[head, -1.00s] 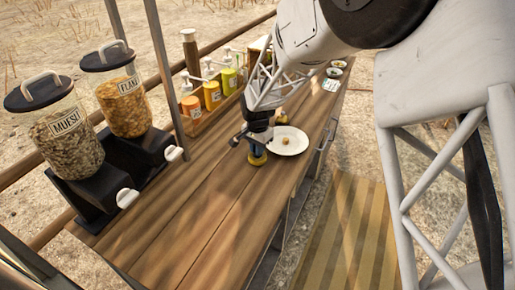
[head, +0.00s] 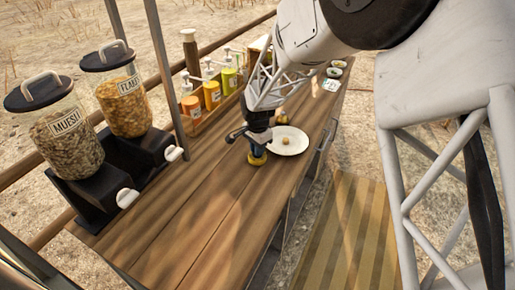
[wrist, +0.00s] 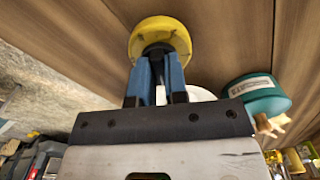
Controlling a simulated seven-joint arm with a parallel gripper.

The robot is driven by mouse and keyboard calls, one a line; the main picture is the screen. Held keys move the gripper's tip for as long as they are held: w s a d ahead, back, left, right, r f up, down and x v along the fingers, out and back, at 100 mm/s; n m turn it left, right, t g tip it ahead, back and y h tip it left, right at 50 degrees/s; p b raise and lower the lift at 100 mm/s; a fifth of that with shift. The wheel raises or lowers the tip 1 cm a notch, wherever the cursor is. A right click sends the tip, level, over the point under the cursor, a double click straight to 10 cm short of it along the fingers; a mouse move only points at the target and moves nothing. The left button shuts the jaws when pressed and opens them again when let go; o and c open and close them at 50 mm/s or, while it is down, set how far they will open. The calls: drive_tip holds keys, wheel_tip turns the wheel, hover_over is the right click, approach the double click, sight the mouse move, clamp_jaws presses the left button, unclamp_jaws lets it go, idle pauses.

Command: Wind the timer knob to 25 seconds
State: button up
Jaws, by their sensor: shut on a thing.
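The timer (head: 257,159) is a small round yellow piece on the wooden tabletop, just left of a white plate. In the wrist view its yellow disc (wrist: 160,36) fills the top middle, with a dark knob at its centre. My gripper (head: 258,148) points down on it from above. In the wrist view the blue fingers of my gripper (wrist: 159,72) are closed around the dark knob. The fingers hide much of the knob, and I cannot read any setting on the dial.
The white plate (head: 289,141) holds a small round item close to my gripper. Two cereal dispensers (head: 66,137) stand at the left, and pump bottles (head: 212,94) stand in a rack behind. The tabletop's front left is clear. A green container (wrist: 258,98) shows in the wrist view.

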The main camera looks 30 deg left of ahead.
drive_tip(key=shift+m, duration=1.2)
drive_tip(key=o, duration=0.4)
drive_tip(key=shift+o, duration=0.2)
drive_tip(key=shift+r, duration=0.1)
drive_tip(key=shift+r, duration=3.4)
drive_tip(key=shift+n, duration=0.3)
